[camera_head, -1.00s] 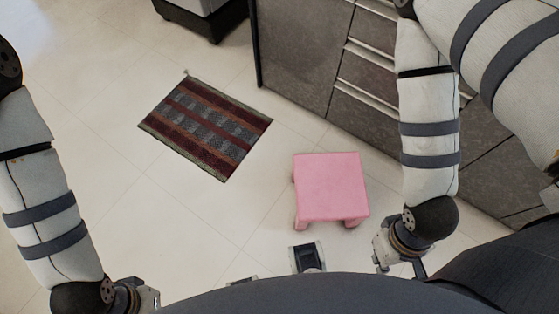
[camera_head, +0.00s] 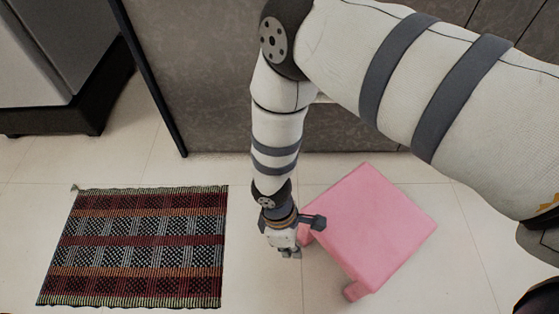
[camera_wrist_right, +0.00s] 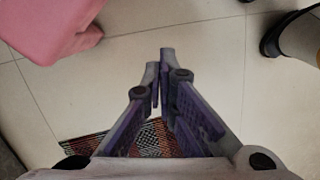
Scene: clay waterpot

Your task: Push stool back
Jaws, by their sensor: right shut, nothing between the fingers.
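The pink stool (camera_head: 372,228) stands on the tiled floor in the head view, turned so that its corners point toward and away from me. Part of one leg shows below its near corner. My right gripper (camera_head: 290,253) hangs pointing down just left of the stool's left corner. In the right wrist view the two fingers (camera_wrist_right: 165,58) are together with nothing between them. The stool (camera_wrist_right: 48,25) shows at the upper left there, apart from the fingertips. My left gripper is out of view.
A striped woven rug (camera_head: 140,247) lies on the floor to the left. Dark grey cabinets (camera_head: 195,85) stand behind the stool, partly hidden by my right arm. A grey appliance with a black base (camera_head: 75,105) is at the far left. Floor between rug and stool is bare.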

